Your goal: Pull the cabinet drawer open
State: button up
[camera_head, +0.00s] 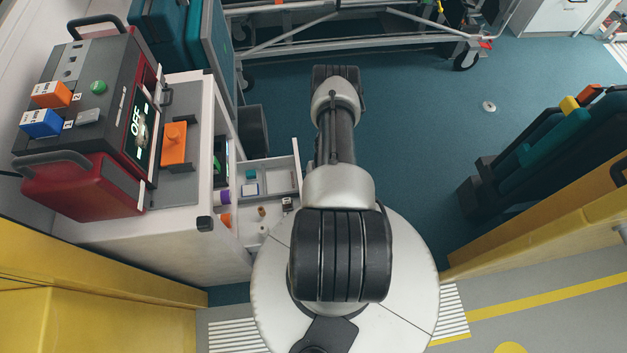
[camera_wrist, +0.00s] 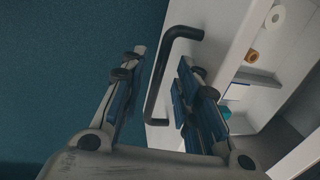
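The cabinet (camera_head: 160,262) stands at the left in the head view. Its white drawer (camera_head: 297,160) is pulled out part way, with small items visible inside. In the wrist view the drawer's white front (camera_wrist: 215,28) carries a dark bar handle (camera_wrist: 163,78). My gripper (camera_wrist: 160,70) is open, one finger on each side of the handle. I cannot tell whether either finger touches it. In the head view my arm covers the gripper and the handle.
A red device (camera_head: 85,185) and an orange item (camera_head: 175,143) sit on the cabinet top. Inside the drawer are a white roll (camera_wrist: 274,17), a brown roll (camera_wrist: 252,56) and a teal item (camera_wrist: 224,112). A stretcher frame (camera_head: 350,15) stands at the back. Blue floor (camera_head: 420,130) right of my arm is clear.

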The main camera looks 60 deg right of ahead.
jog(key=shift+r, duration=0.15)
notch_tip(320, 180, up, 12)
jog(key=s+d, duration=0.1)
jog(key=shift+s+d+f, duration=0.2)
jog(key=shift+s, duration=0.15)
dwell(0.5)
